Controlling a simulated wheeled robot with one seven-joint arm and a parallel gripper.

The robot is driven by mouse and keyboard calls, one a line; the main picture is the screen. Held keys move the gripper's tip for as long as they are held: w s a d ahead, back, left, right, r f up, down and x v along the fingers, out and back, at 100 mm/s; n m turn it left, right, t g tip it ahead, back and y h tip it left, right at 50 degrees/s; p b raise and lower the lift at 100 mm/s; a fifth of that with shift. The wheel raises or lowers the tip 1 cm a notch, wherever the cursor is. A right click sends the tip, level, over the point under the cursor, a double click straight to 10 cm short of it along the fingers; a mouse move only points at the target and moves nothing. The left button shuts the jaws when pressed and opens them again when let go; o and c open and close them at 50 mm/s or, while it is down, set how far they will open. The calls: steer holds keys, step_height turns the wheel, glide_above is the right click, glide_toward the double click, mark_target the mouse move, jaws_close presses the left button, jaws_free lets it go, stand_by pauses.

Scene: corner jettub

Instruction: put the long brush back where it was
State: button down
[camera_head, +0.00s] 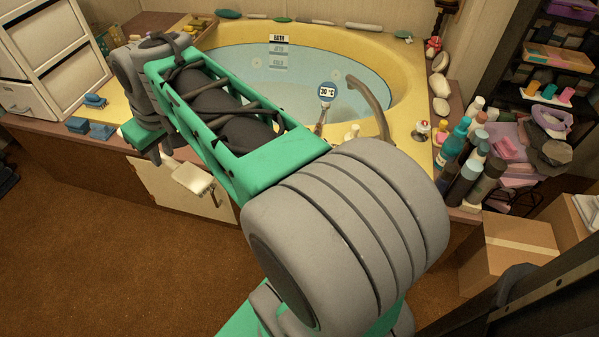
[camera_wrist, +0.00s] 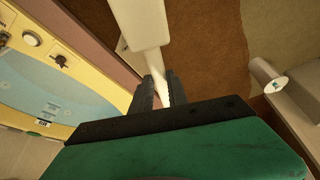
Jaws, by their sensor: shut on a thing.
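The long brush (camera_head: 194,178) is pale, with a broad whitish end. In the head view it hangs out in front of the tub's side panel, above the brown floor. My gripper (camera_wrist: 160,90) is shut on its narrow part in the wrist view, where the broad end of the brush (camera_wrist: 140,22) reaches away to the top edge. In the head view my gripper is small and partly hidden behind my green arm. The far end of the brush's handle cannot be made out.
The yellow corner tub (camera_head: 405,85) holds water, with a tap (camera_head: 372,100) on its rim. Bottles (camera_head: 463,165) crowd the right ledge, above a cardboard box (camera_head: 505,255).

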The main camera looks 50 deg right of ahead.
steer(key=s+d+f+n+b, duration=0.15)
steer(key=d+f, duration=0.25)
steer(key=d, duration=0.4)
steer(key=s+d+f+b, duration=0.1)
steer(key=s+d+f, duration=0.1)
steer(key=d+f, duration=0.45)
steer(key=s+d+f+n+y+b, duration=0.1)
steer(key=s+d+f+b, duration=0.15)
steer(key=s+d, duration=0.45)
steer(key=s+d+f+n+y+b, duration=0.1)
steer(key=s+d+f, duration=0.35)
steer(key=d, duration=0.45)
steer(key=shift+n, duration=0.25)
steer(key=w+f+b, duration=0.1)
steer(key=w+f, duration=0.1)
steer(key=w, duration=0.2)
steer(key=w+d+f+b, duration=0.1)
steer(key=w+f+b, duration=0.1)
steer(key=w+f, duration=0.1)
steer(key=w+f+b, duration=0.1)
steer(key=w+f, duration=0.2)
steer(key=w, duration=0.1)
steer(key=shift+w+d, duration=0.3)
steer(key=shift+d, duration=0.05)
steer(key=shift+w+f+b, duration=0.25)
steer(key=shift+f+b, duration=0.05)
steer(key=shift+w+d+f+b, duration=0.15)
steer(key=shift+f+b, duration=0.45)
steer(key=shift+f, duration=1.1)
steer(key=shift+f, duration=0.1)
